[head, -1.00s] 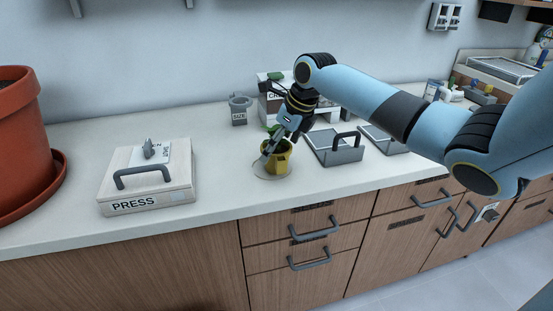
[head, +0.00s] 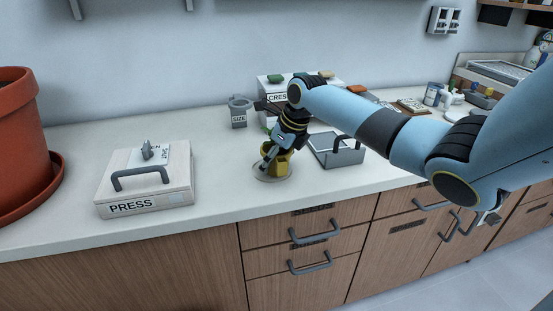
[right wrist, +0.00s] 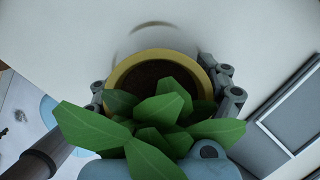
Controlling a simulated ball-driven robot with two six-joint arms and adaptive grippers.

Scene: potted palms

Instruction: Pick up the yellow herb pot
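The yellow herb pot (head: 272,167) stands upright on a round pale saucer (head: 260,176) on the counter. My right gripper (head: 271,158) comes down over it from above and partly hides it. In the right wrist view the yellow rim (right wrist: 119,75) shows dark soil inside, with green leaves (right wrist: 165,115) in front of it. The fingers of my right gripper (right wrist: 163,80) lie on either side of the pot, close to its rim. I cannot tell whether they press on it. My left gripper is not in view.
A grey tray with a handle (head: 325,152) stands just right of the pot. A grey cup marked SIZE (head: 239,117) and a white crate (head: 268,92) are behind. A PRESS box (head: 125,192) and a large terracotta pot (head: 18,130) stand left. Counter between the box and saucer is clear.

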